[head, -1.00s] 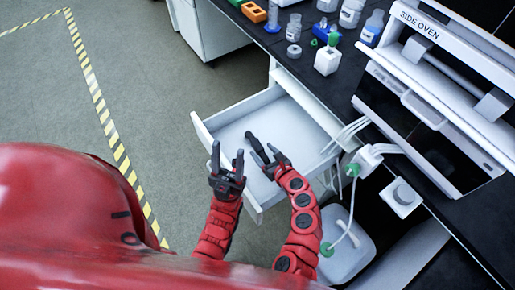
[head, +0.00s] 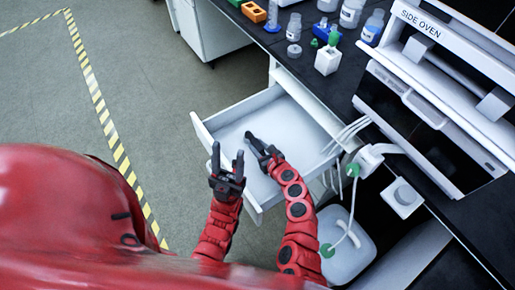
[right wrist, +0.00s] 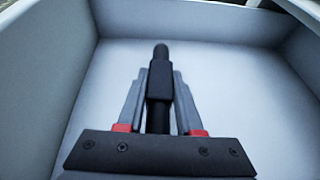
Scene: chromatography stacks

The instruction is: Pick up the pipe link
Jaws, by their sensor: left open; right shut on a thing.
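The pipe link (right wrist: 160,55) is a dark, narrow rod with a thicker block-like middle. It lies inside the white open drawer (right wrist: 237,95), seen in the right wrist view. My right gripper (right wrist: 162,84) is shut on it, one finger on each side of the thicker part. In the head view the pipe link (head: 250,136) shows as a small dark piece at the tip of my right gripper (head: 265,150), over the drawer. I cannot tell whether it still touches the drawer floor.
A black bench (head: 340,90) with bottles and small parts runs behind the drawer. The side oven (head: 440,110) stands at the right. Tubes run from a white fitting (head: 368,157) beside the drawer to a jug (head: 348,250) below. Drawer walls surround the right gripper.

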